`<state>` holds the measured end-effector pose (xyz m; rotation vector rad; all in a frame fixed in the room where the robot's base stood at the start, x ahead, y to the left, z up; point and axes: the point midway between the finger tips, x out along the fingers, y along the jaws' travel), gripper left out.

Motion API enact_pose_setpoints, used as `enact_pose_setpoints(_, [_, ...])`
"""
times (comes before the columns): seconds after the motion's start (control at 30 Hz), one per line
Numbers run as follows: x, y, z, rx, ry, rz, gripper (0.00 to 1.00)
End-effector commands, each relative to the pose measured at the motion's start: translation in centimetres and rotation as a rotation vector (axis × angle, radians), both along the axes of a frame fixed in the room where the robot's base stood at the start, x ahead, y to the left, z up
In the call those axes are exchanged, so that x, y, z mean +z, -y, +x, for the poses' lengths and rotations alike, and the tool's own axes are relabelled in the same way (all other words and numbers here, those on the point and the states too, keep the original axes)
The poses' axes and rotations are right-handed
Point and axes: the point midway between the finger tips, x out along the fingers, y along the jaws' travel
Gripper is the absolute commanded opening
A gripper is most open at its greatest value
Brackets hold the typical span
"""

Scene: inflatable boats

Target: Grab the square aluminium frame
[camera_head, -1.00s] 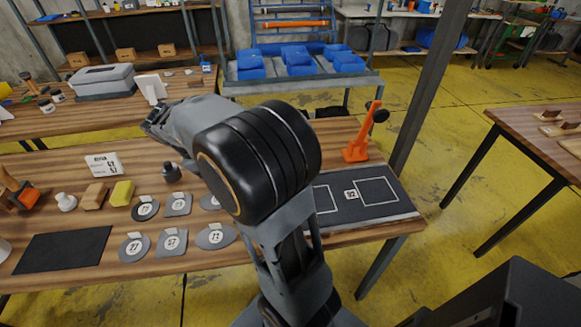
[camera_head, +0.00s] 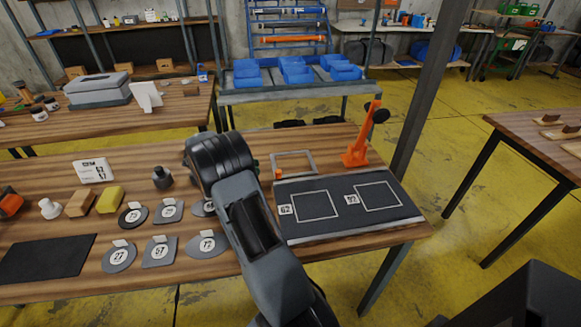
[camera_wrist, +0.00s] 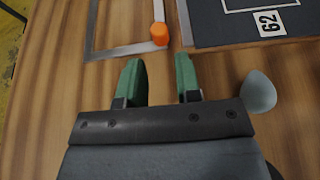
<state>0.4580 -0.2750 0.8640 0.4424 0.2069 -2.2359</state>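The square aluminium frame (camera_head: 293,154) lies flat on the wooden table, behind the dark mat and left of the orange stand in the head view. In the wrist view the frame (camera_wrist: 122,51) shows at the top, partly cut off, with an orange knob (camera_wrist: 160,34) at its near right corner. My gripper (camera_wrist: 160,80) is open and empty, its two green fingers apart. The fingertips point at the frame's near side, just short of the knob. In the head view my wrist and arm hide the fingers.
The dark mat (camera_head: 335,222) with two white square outlines lies right of my arm; it edges the wrist view at top right. An orange stand (camera_head: 360,150) rises behind it. Several grey plates (camera_head: 158,252) lie to the left. A grey rounded piece (camera_wrist: 258,92) lies right of my fingers.

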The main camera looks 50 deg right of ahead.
Motion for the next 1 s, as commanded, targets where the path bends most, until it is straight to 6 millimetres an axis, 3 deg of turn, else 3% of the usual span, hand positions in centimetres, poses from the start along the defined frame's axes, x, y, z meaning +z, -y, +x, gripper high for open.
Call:
enact_pose_setpoints(0.47, [-1.3,2.3,-1.9,-0.002,0.001,0.001,0.31])
enact_pose_setpoints(0.8, [-2.9,5.2,-4.2,-0.001,0.002,0.001,0.31])
enact_pose_setpoints(1.0, [-2.9,5.4,-4.3,0.001,0.002,0.001,0.31])
